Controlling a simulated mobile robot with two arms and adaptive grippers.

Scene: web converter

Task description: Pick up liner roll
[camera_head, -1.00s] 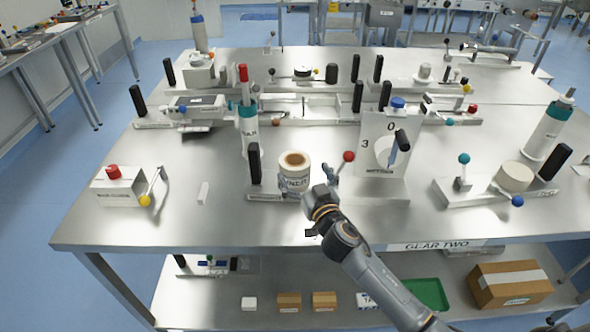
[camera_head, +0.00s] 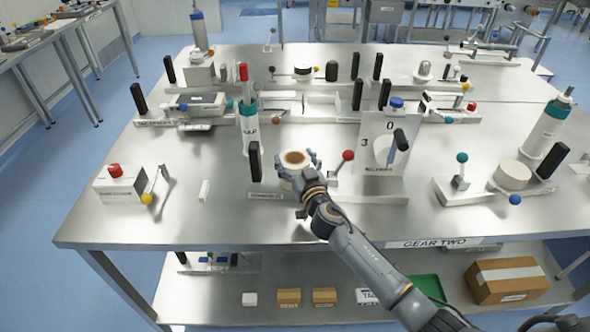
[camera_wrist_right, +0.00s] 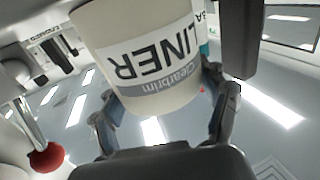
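The liner roll (camera_head: 294,158) is a white cylinder with a brown core, standing upright on a flat metal base beside a black upright handle. Its "LINER Clearbrim" label shows upside down in the right wrist view (camera_wrist_right: 155,60). My right gripper (camera_head: 300,168) is at the roll's near side, fingers spread around it. In the wrist view the gripper (camera_wrist_right: 165,105) has one finger on each side of the roll. Firm contact is not clear. The far side of the roll is hidden. My left gripper is not in view.
A red-knobbed lever (camera_head: 348,156) stands just right of the roll, with a white dial panel (camera_head: 372,150) beyond it. A black handle (camera_head: 255,162) and a teal-topped bottle (camera_head: 249,130) stand close on the left. The table front is clear.

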